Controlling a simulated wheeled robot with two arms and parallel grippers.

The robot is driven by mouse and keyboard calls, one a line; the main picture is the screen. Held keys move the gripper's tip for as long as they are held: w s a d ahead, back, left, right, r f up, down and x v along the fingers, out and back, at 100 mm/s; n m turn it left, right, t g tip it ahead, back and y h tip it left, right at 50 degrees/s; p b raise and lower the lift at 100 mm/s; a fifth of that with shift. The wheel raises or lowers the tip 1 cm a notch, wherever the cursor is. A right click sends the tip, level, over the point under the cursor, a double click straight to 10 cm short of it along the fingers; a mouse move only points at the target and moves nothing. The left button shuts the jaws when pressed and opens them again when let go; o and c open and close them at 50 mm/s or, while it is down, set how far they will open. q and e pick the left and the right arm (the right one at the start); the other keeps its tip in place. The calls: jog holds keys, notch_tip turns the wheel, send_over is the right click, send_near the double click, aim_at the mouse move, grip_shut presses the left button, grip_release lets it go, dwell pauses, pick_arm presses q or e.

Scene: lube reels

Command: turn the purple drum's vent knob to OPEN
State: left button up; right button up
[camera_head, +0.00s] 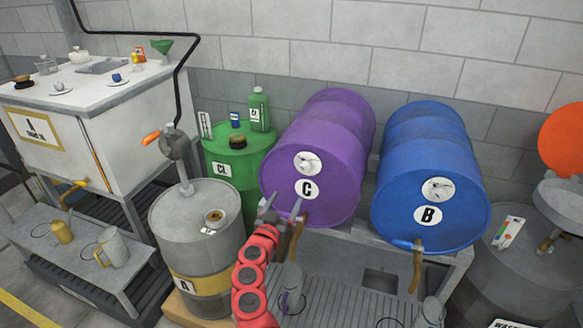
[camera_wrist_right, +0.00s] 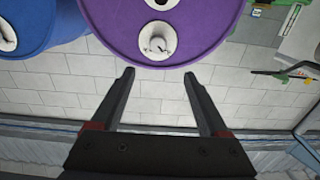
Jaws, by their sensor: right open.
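The purple drum (camera_head: 335,130) lies on its side on a rack, its front marked C. Its vent knob (camera_head: 307,162) is a small piece on a round white dial above the C label. In the right wrist view the purple drum (camera_wrist_right: 190,50) and its vent knob (camera_wrist_right: 157,43) appear upside down, just beyond the fingertips and between their lines. The dial's markings are too small to read. My right gripper (camera_head: 283,206) is open and empty, in front of and below the drum's face; its open fingers (camera_wrist_right: 159,74) touch nothing. My left gripper is not in view.
A blue drum (camera_head: 425,150) marked B lies to the right, with its own dial (camera_head: 437,189). A grey drum (camera_head: 180,225) and a green drum (camera_head: 225,155) stand left. Grated tray (camera_head: 335,300) below.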

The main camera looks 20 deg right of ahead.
send_near(304, 170)
jog(key=w, duration=0.1)
jog(key=b+x, duration=0.1)
jog(key=x, duration=0.6)
jog(key=shift+d+f, duration=0.15)
jog(key=shift+d, duration=0.1)
jog(key=shift+x, duration=0.75)
grip_shut()
